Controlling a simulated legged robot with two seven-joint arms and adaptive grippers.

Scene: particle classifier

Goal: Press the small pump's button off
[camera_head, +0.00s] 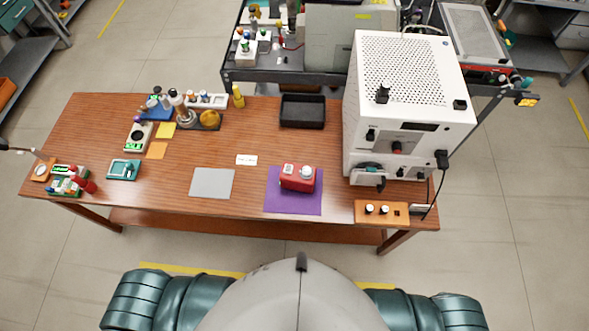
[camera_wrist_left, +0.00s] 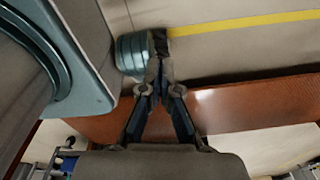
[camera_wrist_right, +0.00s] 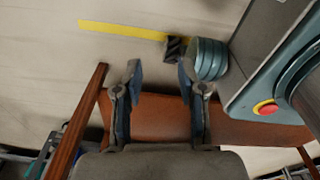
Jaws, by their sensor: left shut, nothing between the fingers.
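A small red device (camera_head: 297,178), which looks like the small pump, sits on a purple mat (camera_head: 285,205) near the table's front edge in the head view. A pale round part (camera_head: 306,172) shows on its right side; I cannot tell which part is its button or whether it is on. My left gripper (camera_wrist_left: 162,68) is shut and empty, its fingertips together in the left wrist view. My right gripper (camera_wrist_right: 158,75) is open and empty in the right wrist view. Both grippers are out of the head view, and neither wrist view shows the red device.
A big white machine (camera_head: 410,95) stands right of the mat, with an orange-brown knob panel (camera_head: 382,211) in front. A grey mat (camera_head: 212,183) lies left and a black tray (camera_head: 302,111) behind. The wooden table (camera_head: 130,205) holds lab items at left.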

